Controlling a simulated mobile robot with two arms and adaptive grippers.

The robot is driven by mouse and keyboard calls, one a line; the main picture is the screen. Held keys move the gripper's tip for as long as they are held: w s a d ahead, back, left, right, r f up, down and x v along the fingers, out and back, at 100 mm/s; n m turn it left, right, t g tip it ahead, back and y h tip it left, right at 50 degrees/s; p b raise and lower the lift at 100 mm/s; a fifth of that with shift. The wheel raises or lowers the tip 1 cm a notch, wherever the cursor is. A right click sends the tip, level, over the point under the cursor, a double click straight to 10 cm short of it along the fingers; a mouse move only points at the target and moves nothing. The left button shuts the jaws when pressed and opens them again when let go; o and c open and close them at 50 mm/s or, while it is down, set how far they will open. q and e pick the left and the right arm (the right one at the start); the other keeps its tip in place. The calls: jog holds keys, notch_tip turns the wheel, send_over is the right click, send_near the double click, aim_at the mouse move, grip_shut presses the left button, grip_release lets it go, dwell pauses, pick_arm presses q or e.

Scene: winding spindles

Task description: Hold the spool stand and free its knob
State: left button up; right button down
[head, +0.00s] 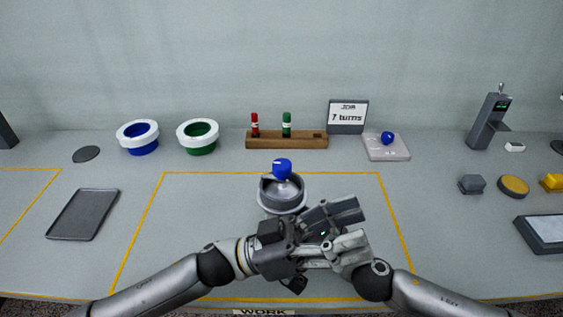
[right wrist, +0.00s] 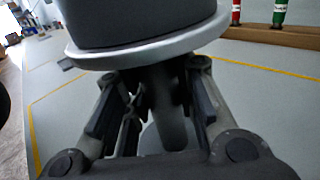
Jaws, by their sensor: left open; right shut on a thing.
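The spool stand (head: 283,196) is a round grey cup-like piece inside the yellow-outlined area. Its blue knob (head: 282,168) sits on top. In the right wrist view the stand's round underside flange (right wrist: 150,48) and dark post (right wrist: 168,115) show close up. My right gripper (right wrist: 165,95) is shut around that post, one finger on each side. In the head view it is mostly hidden behind my left gripper. My left gripper (head: 343,226) is open and empty, just in front and to the right of the stand, lower in the picture than the knob and apart from it.
Behind stands a wooden rack (head: 287,141) with a red and a green spindle. A sign (head: 347,115) reads "7 turns". A pale pad (head: 388,150) carries a blue knob-like piece. Blue and green ringed bowls (head: 138,138) and a dark tray (head: 83,214) lie left. The table between is clear.

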pick_arm(q)
jog(key=w+a+m+g+y, duration=0.15)
jog(key=w+a+g, duration=0.25)
jog(key=a, duration=0.5)
jog(key=t+y, duration=0.3)
jog(key=y, duration=0.1)
send_near(281, 163)
jog(key=shift+m+t, duration=0.25)
jog(key=shift+t, duration=0.05)
jog(key=d, duration=1)
jog(key=shift+s+d+f, duration=0.1)
jog(key=shift+s+f, duration=0.05)
jog(key=shift+s, duration=0.2)
jog(key=c, duration=1)
jog(key=shift+c, duration=0.2)
